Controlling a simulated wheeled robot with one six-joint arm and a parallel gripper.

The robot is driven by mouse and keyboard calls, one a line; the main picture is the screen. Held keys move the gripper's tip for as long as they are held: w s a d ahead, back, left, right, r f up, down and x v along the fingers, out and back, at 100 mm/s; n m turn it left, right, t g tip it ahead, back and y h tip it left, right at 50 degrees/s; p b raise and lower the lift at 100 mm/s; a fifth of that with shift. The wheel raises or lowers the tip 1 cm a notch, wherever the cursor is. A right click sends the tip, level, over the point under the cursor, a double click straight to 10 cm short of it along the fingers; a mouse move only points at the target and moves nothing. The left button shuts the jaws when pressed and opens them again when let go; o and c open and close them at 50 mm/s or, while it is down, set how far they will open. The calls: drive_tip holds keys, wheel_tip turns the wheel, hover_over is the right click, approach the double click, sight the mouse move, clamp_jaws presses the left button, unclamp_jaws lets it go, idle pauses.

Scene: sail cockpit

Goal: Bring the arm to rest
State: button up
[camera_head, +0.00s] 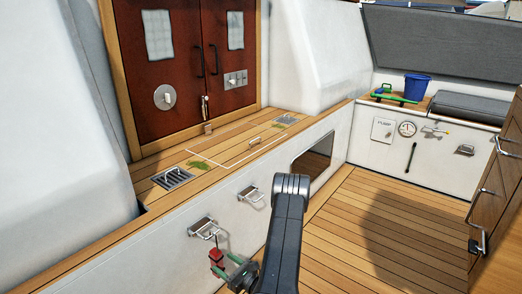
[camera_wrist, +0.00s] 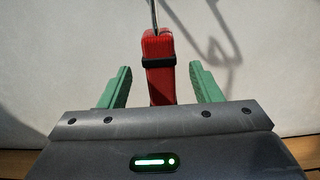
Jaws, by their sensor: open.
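My gripper (camera_head: 226,264) is low beside the white side wall of the cockpit bench, at the bottom of the head view. In the wrist view its two green fingers (camera_wrist: 160,68) are apart. A red object (camera_wrist: 160,50) with a black band stands between them, with visible gaps on both sides. A thin metal piece rises from its top. In the head view the red object (camera_head: 216,256) sits just below a metal bracket (camera_head: 205,228) on the wall. My dark arm link hides part of the scene.
A second bracket (camera_head: 250,195) is on the same wall, with a dark opening (camera_head: 312,159) further along. The wooden bench top (camera_head: 230,150) is above. The teak floor (camera_head: 380,225) at right is clear. A wooden cabinet (camera_head: 502,200) with handles borders the right side.

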sight(213, 252)
drive_tip(key=x, duration=0.2)
drive_tip(key=b+x, duration=0.1)
drive_tip(key=x, duration=0.4)
drive_tip(key=shift+r+b, duration=0.3)
drive_tip(key=shift+b, duration=0.05)
drive_tip(key=shift+r, duration=0.6)
